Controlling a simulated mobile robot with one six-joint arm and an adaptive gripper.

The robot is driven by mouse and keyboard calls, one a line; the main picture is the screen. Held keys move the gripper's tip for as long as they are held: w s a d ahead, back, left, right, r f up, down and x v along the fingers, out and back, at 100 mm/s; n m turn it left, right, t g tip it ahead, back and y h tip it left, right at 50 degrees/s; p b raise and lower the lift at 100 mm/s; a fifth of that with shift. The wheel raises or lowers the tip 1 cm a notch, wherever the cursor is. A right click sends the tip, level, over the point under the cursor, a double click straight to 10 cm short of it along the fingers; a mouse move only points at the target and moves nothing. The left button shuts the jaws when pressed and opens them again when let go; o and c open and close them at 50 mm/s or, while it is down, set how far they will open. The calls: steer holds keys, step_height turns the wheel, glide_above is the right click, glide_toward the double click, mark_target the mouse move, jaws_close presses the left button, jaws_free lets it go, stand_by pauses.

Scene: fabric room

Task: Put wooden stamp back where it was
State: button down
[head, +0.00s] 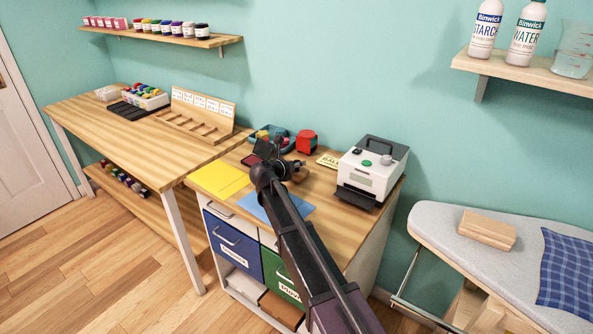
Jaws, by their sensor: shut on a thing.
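My gripper (277,153) is over the back part of the small desk (325,207), at the far end of my dark arm. It is small and dark here, and its fingers are hard to make out. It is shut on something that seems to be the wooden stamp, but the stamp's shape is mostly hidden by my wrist. An open ink pad (251,160) with a dark lid lies just left of my gripper. A wooden rack (190,124) with a row of white cards stands on the long table to the left.
A white label printer (372,168) stands right of my gripper. A red object (306,141) and a teal tray (262,133) are behind it. Yellow sheets (219,179) and a blue sheet (285,207) lie in front. An ironing board (485,262) is at the right.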

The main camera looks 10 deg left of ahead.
steer(key=shift+f, duration=0.45)
steer(key=shift+c, duration=1.9)
jaws_free()
steer(key=shift+r, duration=0.15)
steer(key=shift+r, duration=0.1)
steer(key=p+v, duration=0.4)
steer(key=v, duration=0.8)
